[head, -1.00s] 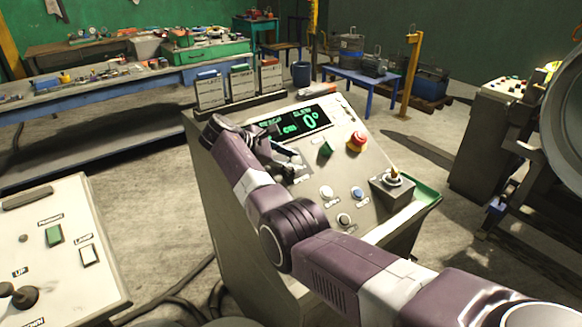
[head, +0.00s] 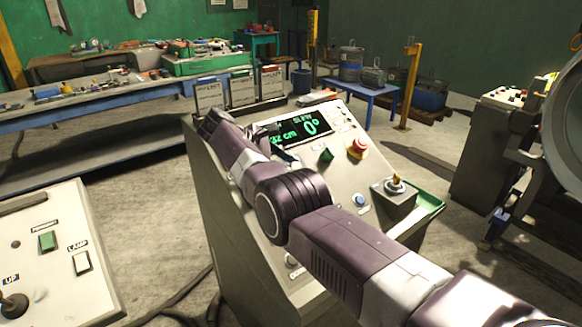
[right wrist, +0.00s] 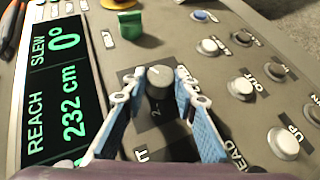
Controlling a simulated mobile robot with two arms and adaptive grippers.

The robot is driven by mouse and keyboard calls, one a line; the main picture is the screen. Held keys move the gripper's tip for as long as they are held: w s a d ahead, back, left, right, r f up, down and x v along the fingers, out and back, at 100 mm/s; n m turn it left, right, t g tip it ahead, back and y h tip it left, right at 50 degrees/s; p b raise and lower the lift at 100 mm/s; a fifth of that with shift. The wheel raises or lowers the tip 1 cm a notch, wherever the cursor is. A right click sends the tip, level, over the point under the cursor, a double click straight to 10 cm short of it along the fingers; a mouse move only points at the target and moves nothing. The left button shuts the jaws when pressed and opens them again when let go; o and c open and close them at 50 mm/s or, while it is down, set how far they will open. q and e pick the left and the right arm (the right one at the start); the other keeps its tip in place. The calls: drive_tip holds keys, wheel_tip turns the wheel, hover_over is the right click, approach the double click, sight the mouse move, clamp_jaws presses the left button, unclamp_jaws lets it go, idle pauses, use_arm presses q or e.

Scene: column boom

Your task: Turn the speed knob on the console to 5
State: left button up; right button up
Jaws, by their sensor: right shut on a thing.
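The console (head: 345,185) stands in the middle of the head view with a tilted grey panel. In the right wrist view the speed knob (right wrist: 159,84) is a dark round knob with a pale mark on top. My right gripper (right wrist: 156,76) has its two blue-sided fingers on either side of it and is shut on it. A 2 shows on the dial beside the knob; the rest of the scale is mostly hidden, so I cannot read the setting. In the head view my right arm covers the knob. My left gripper is out of view.
The display (right wrist: 52,88) reads reach 232 cm and slew 0°. A green switch (right wrist: 130,25) and several push buttons sit near the knob. A red stop button (head: 358,147) and a small joystick (head: 395,184) stand on the panel. Another control panel (head: 60,265) is at left.

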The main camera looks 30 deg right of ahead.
sight(292, 166)
drive_tip(key=shift+f, duration=0.15)
drive_tip(key=o, duration=1.2)
drive_tip(key=shift+d, duration=0.1)
drive_tip(key=shift+c, duration=0.2)
wheel_tip(292, 166, up, 10)
drive_tip(key=shift+f, duration=0.1)
